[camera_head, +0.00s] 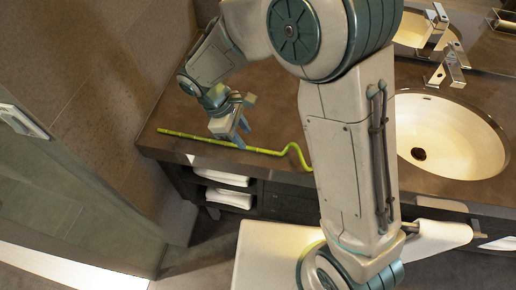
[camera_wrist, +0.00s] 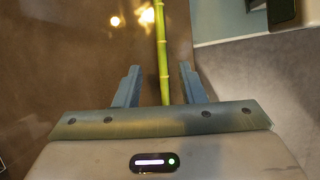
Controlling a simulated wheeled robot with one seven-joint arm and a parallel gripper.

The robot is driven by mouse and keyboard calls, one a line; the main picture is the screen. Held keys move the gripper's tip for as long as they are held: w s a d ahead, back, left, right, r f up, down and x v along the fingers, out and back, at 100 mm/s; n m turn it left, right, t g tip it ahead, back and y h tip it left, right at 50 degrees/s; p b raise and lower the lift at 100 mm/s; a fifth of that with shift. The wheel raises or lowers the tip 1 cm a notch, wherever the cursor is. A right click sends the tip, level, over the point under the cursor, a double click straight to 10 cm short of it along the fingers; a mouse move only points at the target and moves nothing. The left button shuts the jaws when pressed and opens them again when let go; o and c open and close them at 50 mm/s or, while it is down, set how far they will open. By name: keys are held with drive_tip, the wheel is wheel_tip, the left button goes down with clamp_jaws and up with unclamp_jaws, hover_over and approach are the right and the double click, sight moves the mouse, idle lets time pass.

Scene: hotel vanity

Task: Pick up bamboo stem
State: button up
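The bamboo stem (camera_head: 265,151) is a long, thin green stalk lying on the dark counter near its front edge. It is straight on the left and bends into a hook at its right end, partly behind my arm. In the wrist view the stem (camera_wrist: 161,45) runs from the top edge down between my two blue fingers. My gripper (camera_head: 241,138) points down at the stem's straight part. In the wrist view my gripper (camera_wrist: 160,88) has its fingers apart, with gaps on both sides of the stem. Whether the fingertips touch the counter is unclear.
The dark counter (camera_head: 272,95) has free room behind the stem. A white sink (camera_head: 455,130) with a chrome faucet (camera_head: 448,72) is set at right. Rolled white towels (camera_head: 222,177) lie on the shelf below. A tiled wall (camera_head: 85,75) stands at left.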

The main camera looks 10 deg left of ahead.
sight(251, 147)
drive_tip(key=p+x, duration=0.1)
drive_tip(key=x, duration=0.3)
drive_tip(key=shift+s+f, duration=0.1)
drive_tip(key=shift+f, duration=0.3)
clamp_jaws()
drive_tip(key=shift+r, duration=0.15)
